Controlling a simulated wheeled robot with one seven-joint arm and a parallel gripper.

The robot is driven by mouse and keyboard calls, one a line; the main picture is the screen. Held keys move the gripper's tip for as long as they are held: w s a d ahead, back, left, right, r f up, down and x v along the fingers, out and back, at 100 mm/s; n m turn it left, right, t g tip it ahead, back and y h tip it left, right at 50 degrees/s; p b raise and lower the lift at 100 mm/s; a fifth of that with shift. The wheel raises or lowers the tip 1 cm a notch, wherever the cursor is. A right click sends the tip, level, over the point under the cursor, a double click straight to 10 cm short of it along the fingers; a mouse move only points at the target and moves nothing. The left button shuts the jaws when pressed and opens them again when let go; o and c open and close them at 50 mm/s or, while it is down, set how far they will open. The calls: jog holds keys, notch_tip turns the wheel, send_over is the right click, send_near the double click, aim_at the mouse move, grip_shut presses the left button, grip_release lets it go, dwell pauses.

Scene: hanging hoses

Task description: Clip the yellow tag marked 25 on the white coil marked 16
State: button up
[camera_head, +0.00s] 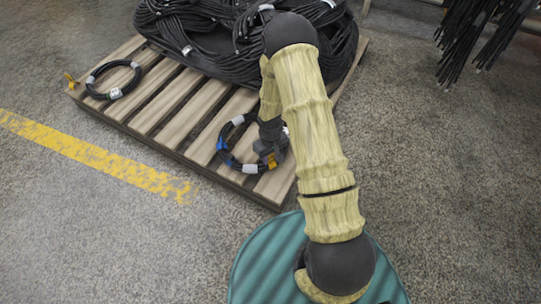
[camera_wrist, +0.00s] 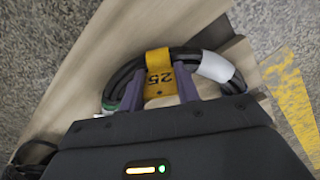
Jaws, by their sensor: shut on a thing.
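The yellow tag marked 25 (camera_wrist: 160,76) sits between the two purple fingers of my gripper (camera_wrist: 159,86) in the wrist view. It lies across the black strands of a coil, against them; I cannot tell whether it is fastened. In the head view the tag (camera_head: 271,161) shows as a small yellow spot at my gripper (camera_head: 270,150). The coil under it (camera_head: 227,133) is black with white and blue bands and lies at the pallet's near edge. Its white band (camera_wrist: 216,67) is right of the tag in the wrist view. No 16 is readable.
Another black coil (camera_head: 91,85) with white bands lies at the pallet's left end, near a small yellow piece (camera_head: 69,77). A large heap of black hoses (camera_head: 210,40) covers the back of the wooden pallet (camera_head: 173,98). Black hoses (camera_head: 465,35) hang at the upper right.

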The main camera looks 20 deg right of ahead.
jog(key=o, duration=1.1)
jog(key=shift+c, duration=0.2)
notch_tip(320, 180, up, 17)
jog(key=p, duration=0.9)
jog(key=shift+r, duration=0.2)
